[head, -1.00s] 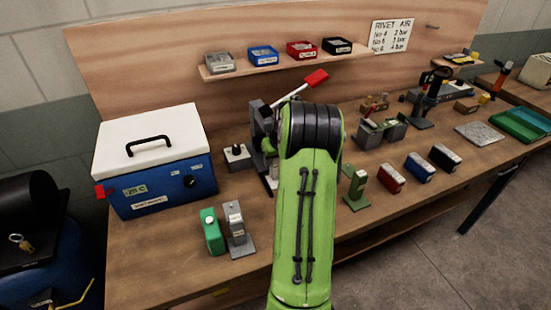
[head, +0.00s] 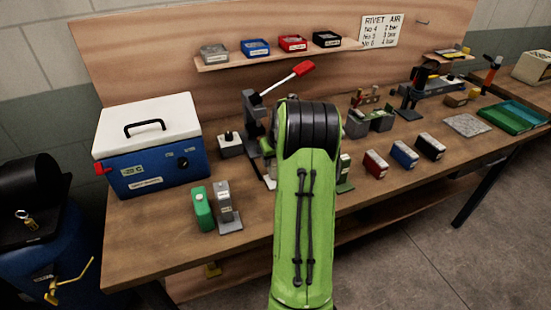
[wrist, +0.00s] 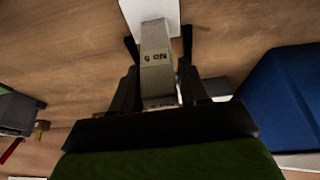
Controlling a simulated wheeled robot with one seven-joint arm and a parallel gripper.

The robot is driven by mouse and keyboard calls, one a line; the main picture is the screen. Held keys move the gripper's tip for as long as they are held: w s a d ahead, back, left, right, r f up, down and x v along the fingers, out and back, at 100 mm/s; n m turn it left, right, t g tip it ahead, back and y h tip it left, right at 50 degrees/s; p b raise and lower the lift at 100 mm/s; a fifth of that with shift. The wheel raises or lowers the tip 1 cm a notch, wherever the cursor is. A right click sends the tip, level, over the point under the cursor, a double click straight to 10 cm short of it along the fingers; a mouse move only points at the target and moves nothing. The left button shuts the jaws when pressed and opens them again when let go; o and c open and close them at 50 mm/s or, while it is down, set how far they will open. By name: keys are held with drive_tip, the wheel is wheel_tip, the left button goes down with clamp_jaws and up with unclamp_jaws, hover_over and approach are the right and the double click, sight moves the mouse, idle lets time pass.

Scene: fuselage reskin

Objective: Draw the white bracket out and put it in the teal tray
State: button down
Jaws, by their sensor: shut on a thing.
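My gripper (wrist: 160,45) is shut on the white bracket (wrist: 157,60), a pale upright piece marked "No 5" between the two dark fingers. A white flat part (wrist: 150,12) shows beyond it at the top of the wrist view and looks like its foot. In the head view my green arm hides the gripper and most of the bracket. I cannot tell whether the bracket is clear of its holder. The teal tray (head: 513,130) lies at the far right of the bench.
A black lever press (head: 252,118) with a red handle (head: 303,69) stands just left of my arm. The blue cool box (head: 150,170) is further left. Red (head: 376,163), blue (head: 404,154) and black (head: 430,146) boxes and a grey pad (head: 467,125) lie towards the tray.

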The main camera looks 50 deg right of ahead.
drive_tip(key=shift+w, duration=0.2)
drive_tip(key=shift+c, duration=2.4)
unclamp_jaws()
drive_tip(key=p+v, duration=0.2)
drive_tip(key=v, duration=1.3)
drive_tip(key=shift+r, duration=0.35)
